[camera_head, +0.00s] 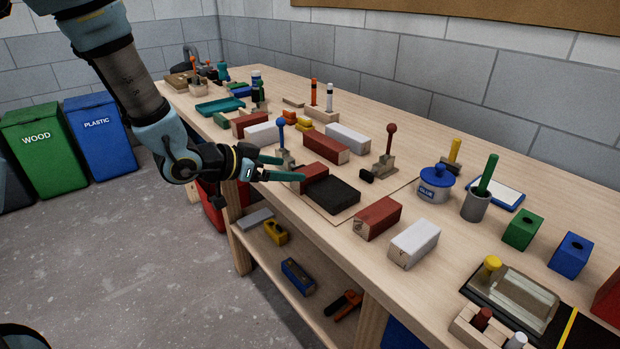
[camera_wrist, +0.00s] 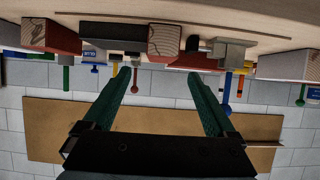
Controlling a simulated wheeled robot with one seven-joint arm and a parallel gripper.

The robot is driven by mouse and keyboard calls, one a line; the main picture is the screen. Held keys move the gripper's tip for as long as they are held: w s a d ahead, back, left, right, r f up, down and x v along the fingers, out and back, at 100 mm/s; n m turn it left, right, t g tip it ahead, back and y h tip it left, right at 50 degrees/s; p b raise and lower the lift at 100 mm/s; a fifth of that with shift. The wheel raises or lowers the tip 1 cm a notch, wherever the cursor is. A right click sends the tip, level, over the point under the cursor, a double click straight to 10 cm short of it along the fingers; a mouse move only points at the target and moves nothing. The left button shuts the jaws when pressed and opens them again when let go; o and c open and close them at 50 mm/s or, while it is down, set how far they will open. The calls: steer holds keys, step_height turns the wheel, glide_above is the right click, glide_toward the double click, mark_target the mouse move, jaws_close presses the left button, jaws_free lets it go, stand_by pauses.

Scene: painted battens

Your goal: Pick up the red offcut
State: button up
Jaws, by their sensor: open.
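A short red block (camera_head: 315,178), which looks like the red offcut, lies at the left end of a black block (camera_head: 333,196) on a thin board on the bench. My gripper (camera_head: 292,168) is open, its green fingers pointing right, low over the bench, with the fingertips close by the red block's left end. In the head view I cannot tell whether they touch it. In the wrist view, which is upside down, a bare wood end face (camera_wrist: 164,40) shows ahead between my open fingers (camera_wrist: 160,75). Nothing is held.
Longer red blocks lie behind (camera_head: 325,147) and in front right (camera_head: 377,218), beside a white block (camera_head: 414,244). Upright clamps with a blue knob (camera_head: 281,123) and a brown knob (camera_head: 390,130) stand close by. A glue pot (camera_head: 436,186) is to the right.

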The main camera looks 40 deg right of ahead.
mark_target(309, 170)
steer(key=shift+p+x, duration=1)
steer(key=shift+x, duration=2.05)
steer(key=shift+w, duration=0.1)
steer(key=shift+r, duration=0.1)
jaws_close()
